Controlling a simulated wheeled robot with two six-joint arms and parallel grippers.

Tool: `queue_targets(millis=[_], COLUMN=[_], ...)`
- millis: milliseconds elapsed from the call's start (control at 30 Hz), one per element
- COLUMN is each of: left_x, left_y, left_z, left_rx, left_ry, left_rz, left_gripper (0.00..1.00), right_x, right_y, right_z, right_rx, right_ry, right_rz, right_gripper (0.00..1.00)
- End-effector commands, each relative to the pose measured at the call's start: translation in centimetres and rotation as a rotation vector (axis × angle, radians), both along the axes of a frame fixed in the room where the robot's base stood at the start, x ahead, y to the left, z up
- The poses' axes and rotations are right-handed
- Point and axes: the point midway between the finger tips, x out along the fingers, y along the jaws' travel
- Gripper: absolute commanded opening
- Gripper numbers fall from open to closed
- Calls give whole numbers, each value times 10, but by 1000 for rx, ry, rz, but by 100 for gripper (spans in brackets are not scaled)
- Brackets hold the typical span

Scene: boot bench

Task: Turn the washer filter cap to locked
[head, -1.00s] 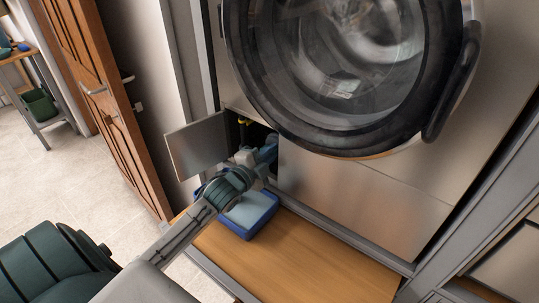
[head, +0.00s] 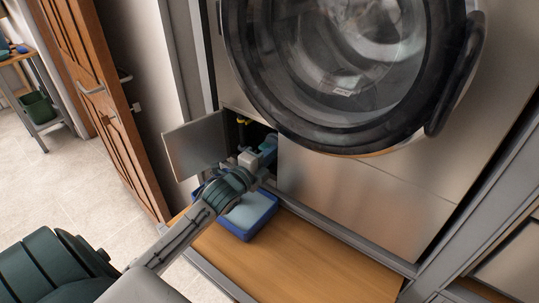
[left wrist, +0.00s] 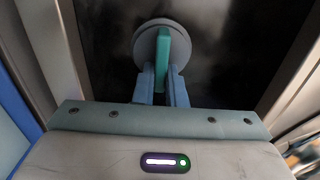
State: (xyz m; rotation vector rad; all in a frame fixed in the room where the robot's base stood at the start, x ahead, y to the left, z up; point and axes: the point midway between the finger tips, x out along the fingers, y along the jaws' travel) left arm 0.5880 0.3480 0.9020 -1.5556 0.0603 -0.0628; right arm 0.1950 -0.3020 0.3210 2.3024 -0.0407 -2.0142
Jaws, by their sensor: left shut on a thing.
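The washer filter cap shows in the left wrist view as a round grey disc (left wrist: 148,42) with a teal grip bar (left wrist: 162,58) that stands nearly upright. My left gripper (left wrist: 162,82) is shut on the grip bar, with a blue finger on each side of it. In the head view my left gripper (head: 268,150) reaches into the dark filter opening below the washer door, and the cap is hidden there. The small metal flap (head: 195,146) of the opening stands open to the left. My right gripper is not in view.
A blue tray (head: 268,216) sits under the opening on a wooden board (head: 300,262). The round washer door (head: 345,140) is just above my arm. A yellow part (head: 243,121) shows in the opening's upper left. A wooden door (head: 105,110) stands at left.

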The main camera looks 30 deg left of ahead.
Motion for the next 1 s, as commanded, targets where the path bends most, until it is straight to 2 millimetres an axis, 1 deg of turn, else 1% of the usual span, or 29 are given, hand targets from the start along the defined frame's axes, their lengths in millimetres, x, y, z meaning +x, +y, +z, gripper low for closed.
queue_targets(millis=[167,200,267,300,567,667,767,1000], left_x=[0,0,0,0,-1,-5,-15,-53], left_y=[0,0,0,0,0,1,2,4], left_z=[-1,-1,-1,-1,0,-1,-2,-2], left_rx=[1,1,1,1,1,3,6,7], left_ry=[2,2,2,2,1,2,3,4], left_rz=[1,1,1,1,0,1,0,-2], left_gripper=[0,19,30,33,33,33,33,33], right_x=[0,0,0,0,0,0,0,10], right_y=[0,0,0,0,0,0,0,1], right_z=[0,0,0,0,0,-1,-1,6], right_rx=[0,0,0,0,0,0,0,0], right_ry=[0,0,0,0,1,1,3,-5], right_rz=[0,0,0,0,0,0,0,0], right_gripper=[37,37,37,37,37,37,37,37])
